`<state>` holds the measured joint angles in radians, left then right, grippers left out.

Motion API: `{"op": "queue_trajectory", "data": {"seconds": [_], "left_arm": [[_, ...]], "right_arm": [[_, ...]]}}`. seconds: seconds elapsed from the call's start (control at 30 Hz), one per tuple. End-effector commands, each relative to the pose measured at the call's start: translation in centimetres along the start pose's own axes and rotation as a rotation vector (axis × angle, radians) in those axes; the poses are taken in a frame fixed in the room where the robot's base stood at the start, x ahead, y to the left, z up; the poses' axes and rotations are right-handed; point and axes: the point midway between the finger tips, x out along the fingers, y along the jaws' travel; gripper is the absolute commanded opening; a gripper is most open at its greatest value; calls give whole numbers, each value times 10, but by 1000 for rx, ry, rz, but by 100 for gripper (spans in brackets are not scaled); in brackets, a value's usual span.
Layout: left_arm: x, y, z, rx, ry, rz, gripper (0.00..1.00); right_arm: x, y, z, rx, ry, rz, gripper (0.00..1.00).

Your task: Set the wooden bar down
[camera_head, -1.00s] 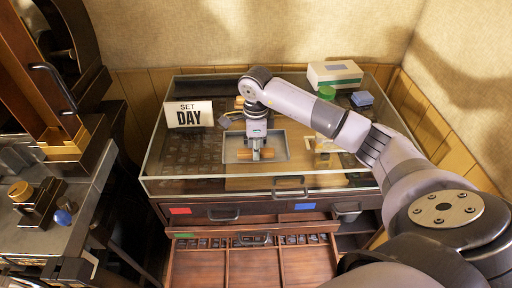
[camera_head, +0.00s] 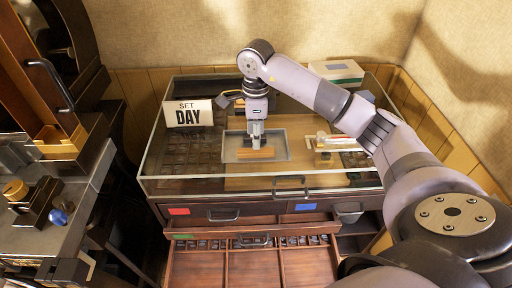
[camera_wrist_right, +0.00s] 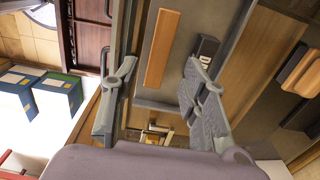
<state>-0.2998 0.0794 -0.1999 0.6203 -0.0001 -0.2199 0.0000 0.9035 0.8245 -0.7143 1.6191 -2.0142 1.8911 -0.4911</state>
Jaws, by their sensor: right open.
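The wooden bar (camera_head: 254,154) is an orange-brown strip lying in the shallow grey tray (camera_head: 286,158) on top of the cabinet. In the right wrist view the bar (camera_wrist_right: 161,48) lies lengthwise on the tray's grey floor, between the lines of the two fingers. My right gripper (camera_head: 256,143) points down just above the bar. Its fingers are spread and empty in the wrist view (camera_wrist_right: 160,75), with the bar apart from them. My left gripper is not in view.
A "SET DAY" sign (camera_head: 188,113) stands at the cabinet's back left. A white and green box (camera_head: 336,72) is behind my right arm. A wooden drawer (camera_head: 252,268) is pulled out in front. Dark machinery (camera_head: 45,200) stands at left.

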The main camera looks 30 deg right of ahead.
Motion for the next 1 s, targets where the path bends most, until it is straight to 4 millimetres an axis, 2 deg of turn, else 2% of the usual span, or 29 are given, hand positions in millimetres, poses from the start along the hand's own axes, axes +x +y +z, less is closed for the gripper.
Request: {"op": "queue_trajectory", "data": {"seconds": [0.03,0.2,0.33,0.5,1.0], "left_arm": [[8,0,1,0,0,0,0],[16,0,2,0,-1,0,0],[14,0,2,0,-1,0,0],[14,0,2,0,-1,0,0],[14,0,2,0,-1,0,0]], "right_arm": [[-10,-2,1,-1,-3,-6,41],[-43,-1,0,0,-2,-4,41],[-60,-1,0,-1,0,-2,41],[-66,0,0,1,1,0,41],[-66,0,0,0,0,1,41]]}}
